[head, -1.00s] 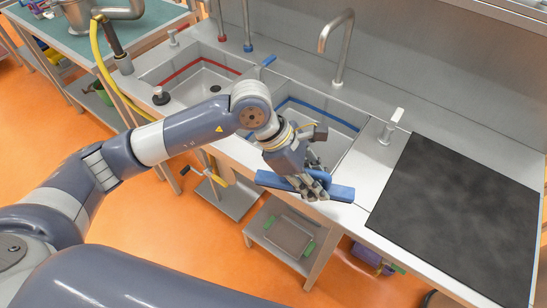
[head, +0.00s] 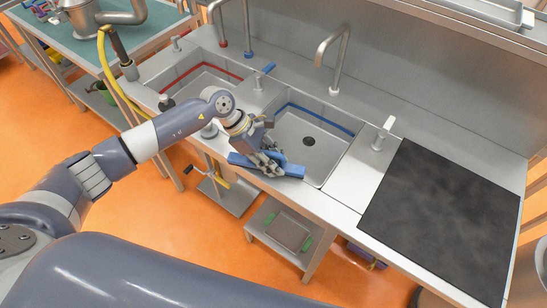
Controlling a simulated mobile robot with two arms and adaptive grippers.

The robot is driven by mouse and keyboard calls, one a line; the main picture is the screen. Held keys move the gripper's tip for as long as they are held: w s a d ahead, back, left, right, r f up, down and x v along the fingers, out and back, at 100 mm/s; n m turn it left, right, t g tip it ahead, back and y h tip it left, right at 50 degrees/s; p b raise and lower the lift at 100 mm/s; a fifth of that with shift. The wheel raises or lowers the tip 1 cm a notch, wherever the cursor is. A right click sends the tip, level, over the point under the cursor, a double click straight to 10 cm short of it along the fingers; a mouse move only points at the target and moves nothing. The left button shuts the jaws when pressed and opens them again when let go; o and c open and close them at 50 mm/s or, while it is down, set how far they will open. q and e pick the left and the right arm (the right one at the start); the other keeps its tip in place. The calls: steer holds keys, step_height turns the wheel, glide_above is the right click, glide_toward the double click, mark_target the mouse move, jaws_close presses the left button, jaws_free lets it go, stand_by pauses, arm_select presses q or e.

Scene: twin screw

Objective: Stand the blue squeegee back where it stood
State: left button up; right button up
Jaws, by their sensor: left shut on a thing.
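The blue squeegee (head: 290,171) is a long blue bar with a short handle, held about level over the front edge of the sink counter. My left gripper (head: 270,165) is shut on it near its middle. The fingers hide part of the handle. I cannot tell whether the squeegee touches the counter edge. The blue-banded sink basin (head: 300,150) lies just behind it, with its drain showing. My right gripper is not in view.
A red-banded basin (head: 190,88) is to the left, with a dark plug on the ledge. A tall faucet (head: 338,60) and a soap dispenser (head: 383,133) stand behind and right. A black mat (head: 440,220) covers the right counter. A shelf (head: 285,235) is below.

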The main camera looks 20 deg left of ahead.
arm_select(q)
steer(key=shift+f, duration=0.1)
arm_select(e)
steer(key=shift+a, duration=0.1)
arm_select(q)
steer(key=shift+f+b, duration=0.1)
steer(key=shift+b, duration=0.2)
steer(key=o, duration=1)
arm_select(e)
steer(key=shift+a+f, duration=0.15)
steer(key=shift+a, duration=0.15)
arm_select(q)
steer(key=b+v, duration=0.4)
steer(key=v, duration=0.7)
steer(key=shift+a, duration=0.1)
steer(key=shift+a+r, duration=0.2)
steer(key=shift+r, duration=0.4)
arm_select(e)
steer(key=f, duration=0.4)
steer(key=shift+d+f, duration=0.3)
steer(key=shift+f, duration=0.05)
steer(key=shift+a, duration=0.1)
